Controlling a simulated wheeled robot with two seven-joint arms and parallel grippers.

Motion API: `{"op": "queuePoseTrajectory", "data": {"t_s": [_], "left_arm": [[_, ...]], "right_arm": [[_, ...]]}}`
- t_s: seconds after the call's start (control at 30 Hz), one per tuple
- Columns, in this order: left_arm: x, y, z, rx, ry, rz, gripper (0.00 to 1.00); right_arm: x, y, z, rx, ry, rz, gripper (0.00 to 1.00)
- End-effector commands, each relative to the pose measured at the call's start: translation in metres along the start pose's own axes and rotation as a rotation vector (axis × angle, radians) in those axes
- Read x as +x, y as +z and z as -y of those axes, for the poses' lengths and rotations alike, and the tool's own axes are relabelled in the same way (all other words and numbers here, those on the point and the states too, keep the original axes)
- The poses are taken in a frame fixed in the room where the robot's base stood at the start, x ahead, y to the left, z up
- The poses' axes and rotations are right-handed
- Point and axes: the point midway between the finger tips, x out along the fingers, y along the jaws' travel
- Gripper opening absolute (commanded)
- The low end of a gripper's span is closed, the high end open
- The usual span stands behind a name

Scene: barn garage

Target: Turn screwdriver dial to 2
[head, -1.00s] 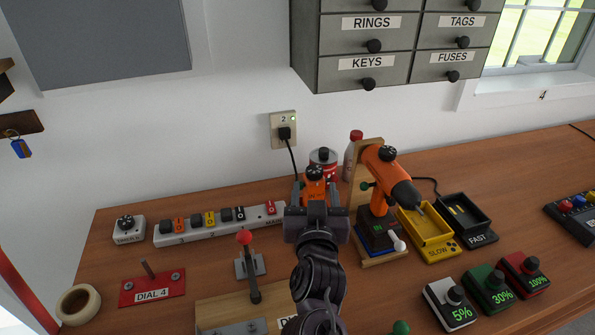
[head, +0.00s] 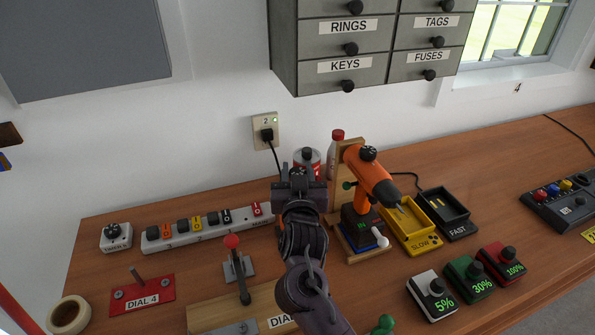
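An orange power driver (head: 376,183) with a black dial (head: 369,153) on top is mounted on a wooden stand, its nose pointing down right. The dial's setting is too small to read. My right gripper (head: 299,174) is left of this driver, over the back of the bench. A smaller orange tool with a dark dial, visible between its fingers a moment ago, is now hidden behind the gripper and wrist. I cannot tell whether the fingers touch it or how far they are open. My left gripper is out of view.
A red-and-white can (head: 312,163) stands just behind the gripper. A power strip (head: 168,238) and red-knobbed lever (head: 237,264) are left. Yellow (head: 428,248) and black (head: 462,228) trays and several percent-marked button boxes are right. A cord runs from the wall outlet (head: 265,129).

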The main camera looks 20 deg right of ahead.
Motion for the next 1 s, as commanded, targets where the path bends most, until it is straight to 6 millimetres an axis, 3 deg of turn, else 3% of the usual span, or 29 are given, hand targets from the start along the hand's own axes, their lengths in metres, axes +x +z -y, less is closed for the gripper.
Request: {"op": "queuePoseTrajectory", "data": {"t_s": [0.03, 0.2, 1.0], "left_arm": [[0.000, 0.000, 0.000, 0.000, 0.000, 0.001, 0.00], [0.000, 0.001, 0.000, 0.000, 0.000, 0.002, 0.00], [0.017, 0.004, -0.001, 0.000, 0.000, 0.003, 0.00]], "right_arm": [[0.000, 0.000, 0.000, 0.000, 0.000, 0.000, 0.29], [0.000, 0.000, 0.000, -0.001, 0.000, 0.000, 0.11], [0.000, -0.001, 0.000, -0.001, -0.406, -0.002, 0.11]]}}
